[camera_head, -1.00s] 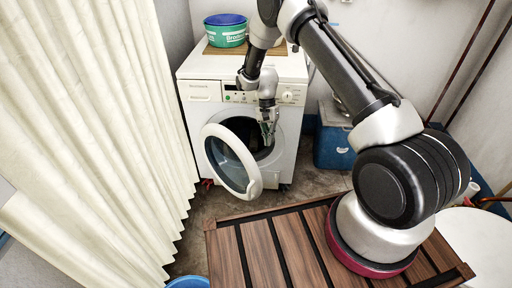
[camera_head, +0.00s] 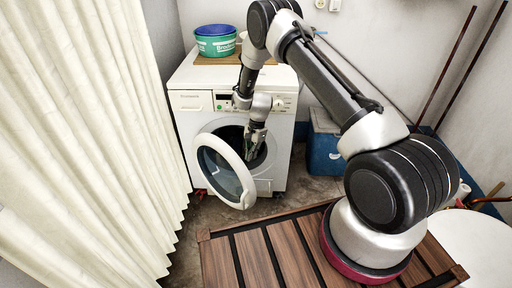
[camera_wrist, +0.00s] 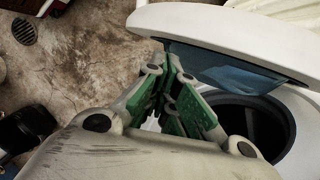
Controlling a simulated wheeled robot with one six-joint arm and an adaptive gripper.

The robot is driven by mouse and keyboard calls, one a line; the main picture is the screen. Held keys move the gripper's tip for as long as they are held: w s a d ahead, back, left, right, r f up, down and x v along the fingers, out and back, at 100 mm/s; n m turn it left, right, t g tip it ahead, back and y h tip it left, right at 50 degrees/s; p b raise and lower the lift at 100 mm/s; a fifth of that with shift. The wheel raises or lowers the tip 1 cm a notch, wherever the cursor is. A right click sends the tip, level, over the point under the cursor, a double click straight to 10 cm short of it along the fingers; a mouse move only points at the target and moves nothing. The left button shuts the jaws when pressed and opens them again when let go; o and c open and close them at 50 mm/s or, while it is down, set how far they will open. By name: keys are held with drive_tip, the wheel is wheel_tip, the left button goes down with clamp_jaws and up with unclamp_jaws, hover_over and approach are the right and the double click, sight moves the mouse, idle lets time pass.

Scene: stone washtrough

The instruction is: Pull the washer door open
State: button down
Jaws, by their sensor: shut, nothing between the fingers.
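The white washer (camera_head: 196,103) stands against the back wall. Its round door (camera_head: 226,170), with a white ring and dark glass, stands swung open toward the left in the head view. My gripper (camera_head: 250,158) is shut and empty, in front of the dark drum opening, on the inner side of the door. In the wrist view the green-padded fingers of my gripper (camera_wrist: 172,62) are close together near the edge of the door (camera_wrist: 230,32). I cannot tell whether they touch it. The drum opening (camera_wrist: 250,122) shows beyond the fingers at the right.
A teal tub with a blue lid (camera_head: 215,44) stands on the washer's top. A blue box (camera_head: 324,150) is right of the washer. A cream curtain (camera_head: 80,140) hangs at left. A slatted wooden deck (camera_head: 255,255) lies in front. A floor drain (camera_wrist: 24,31) shows in the wrist view.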

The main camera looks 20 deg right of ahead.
sight(234, 168)
drive_tip(key=shift+s+a, duration=0.45)
drive_tip(key=shift+a, duration=0.1)
drive_tip(key=s+a+m, duration=0.1)
drive_tip(key=a, duration=0.1)
drive_tip(key=s+a, duration=0.2)
drive_tip(key=a, duration=0.1)
drive_tip(key=s+a+m, duration=0.1)
drive_tip(key=s+a, duration=0.1)
drive_tip(key=shift+a+m+t, duration=0.3)
drive_tip(key=shift+a, duration=0.05)
drive_tip(key=s+a+m+t, duration=0.1)
drive_tip(key=a+m, duration=0.5)
drive_tip(key=a, duration=2)
drive_tip(key=shift+s+a+m+t, duration=0.3)
drive_tip(key=shift+s+a, duration=0.1)
drive_tip(key=shift+s, duration=0.35)
drive_tip(key=shift+d, duration=0.1)
